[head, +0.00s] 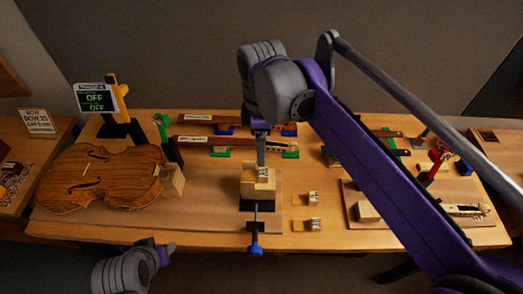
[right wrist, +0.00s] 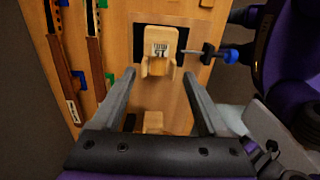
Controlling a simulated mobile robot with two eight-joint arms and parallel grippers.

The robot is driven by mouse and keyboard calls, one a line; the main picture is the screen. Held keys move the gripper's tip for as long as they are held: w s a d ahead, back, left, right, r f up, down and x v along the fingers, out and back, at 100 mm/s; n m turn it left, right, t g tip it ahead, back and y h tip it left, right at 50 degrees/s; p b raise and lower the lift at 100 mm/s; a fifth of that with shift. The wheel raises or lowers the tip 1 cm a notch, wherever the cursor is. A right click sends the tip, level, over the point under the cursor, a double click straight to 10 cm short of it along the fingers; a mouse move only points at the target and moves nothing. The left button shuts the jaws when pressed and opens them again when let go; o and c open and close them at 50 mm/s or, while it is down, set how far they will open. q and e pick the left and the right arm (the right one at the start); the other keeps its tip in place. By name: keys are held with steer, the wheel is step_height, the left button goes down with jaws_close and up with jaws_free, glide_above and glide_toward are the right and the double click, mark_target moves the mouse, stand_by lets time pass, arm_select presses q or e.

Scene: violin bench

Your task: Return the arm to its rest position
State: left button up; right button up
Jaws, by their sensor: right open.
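My right arm (head: 375,165) is purple and grey and reaches in from the right over the bench. Its gripper (head: 261,163) points down just above a pale wooden block (head: 258,182) on a black holder. In the right wrist view the gripper (right wrist: 163,85) has its two fingers apart, with nothing held between them. The notched block (right wrist: 157,68) lies beyond the fingertips, apart from them as far as I can tell. My left arm (head: 125,270) shows only as a grey and purple end at the bottom left; its jaw state is unclear.
A violin body (head: 100,180) lies on the bench at left, beside a sign reading OFF (head: 96,97). Violin necks (head: 220,142) lie at the back. A blue-handled clamp (head: 254,242) sits at the front edge. Small blocks (head: 305,224) and a red stand (head: 436,163) are at right.

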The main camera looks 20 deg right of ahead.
stand_by(0.5)
steer(key=s+d+f+m+t, duration=0.2)
steer(key=s+f+m, duration=0.2)
steer(key=f+m, duration=0.1)
steer(key=s+d+f+m+t, duration=0.1)
steer(key=s+d+f+m, duration=0.1)
steer(key=s+f+m, duration=0.3)
steer(key=s+d+f+m+t, duration=0.2)
steer(key=s+f+m, duration=0.2)
steer(key=f, duration=0.1)
steer(key=shift+s+d+f+m+t, duration=0.15)
steer(key=shift+s+d+m+t, duration=0.15)
steer(key=shift+m, duration=0.1)
steer(key=shift+w, duration=0.1)
